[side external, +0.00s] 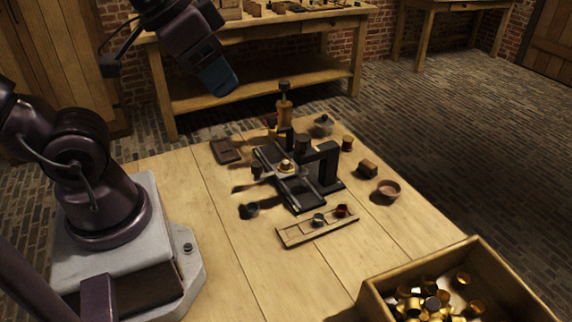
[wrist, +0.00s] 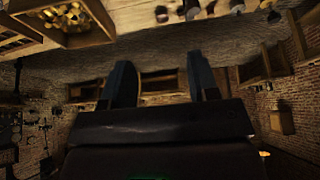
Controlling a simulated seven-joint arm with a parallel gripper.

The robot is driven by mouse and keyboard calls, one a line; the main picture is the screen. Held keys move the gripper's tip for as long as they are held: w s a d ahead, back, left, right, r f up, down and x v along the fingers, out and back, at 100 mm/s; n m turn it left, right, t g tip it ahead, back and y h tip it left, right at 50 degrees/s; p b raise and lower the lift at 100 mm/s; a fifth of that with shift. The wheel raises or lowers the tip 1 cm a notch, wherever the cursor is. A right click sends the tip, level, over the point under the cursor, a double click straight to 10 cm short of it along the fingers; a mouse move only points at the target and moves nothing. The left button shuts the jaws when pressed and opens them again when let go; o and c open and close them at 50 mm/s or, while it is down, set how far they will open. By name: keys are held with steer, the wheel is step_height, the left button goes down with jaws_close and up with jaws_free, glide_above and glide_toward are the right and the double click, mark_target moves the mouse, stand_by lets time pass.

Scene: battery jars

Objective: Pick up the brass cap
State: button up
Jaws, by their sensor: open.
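A small round brass-coloured piece (side external: 286,166), which looks like the brass cap, sits on the black metal fixture (side external: 302,197) in the middle of the work table. Several more brass pieces (side external: 463,306) lie loose in a wooden box at the front right; I cannot tell whether any is a matching cap. My gripper (side external: 216,85) is raised above and behind the table's far left part, well apart from the fixture. In the wrist view my gripper (wrist: 161,78) has its two fingers wide apart, with nothing between them.
The wooden box (side external: 485,250) stands at the table's front right corner. A slotted wooden strip (side external: 318,229) lies before the fixture. A wood-handled tool (side external: 284,110) stands upright behind it. A small bowl (side external: 388,191) and dark block (side external: 367,168) are right.

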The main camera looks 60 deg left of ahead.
steer(key=shift+o, duration=0.2)
steer(key=m+g, duration=0.6)
steer(key=m, duration=1.5)
glide_above(286, 159)
step_height(286, 159, down, 19)
steer(key=f, duration=0.8)
steer(key=d+f, duration=0.1)
steer(key=f, duration=0.4)
steer(key=shift+s, duration=0.25)
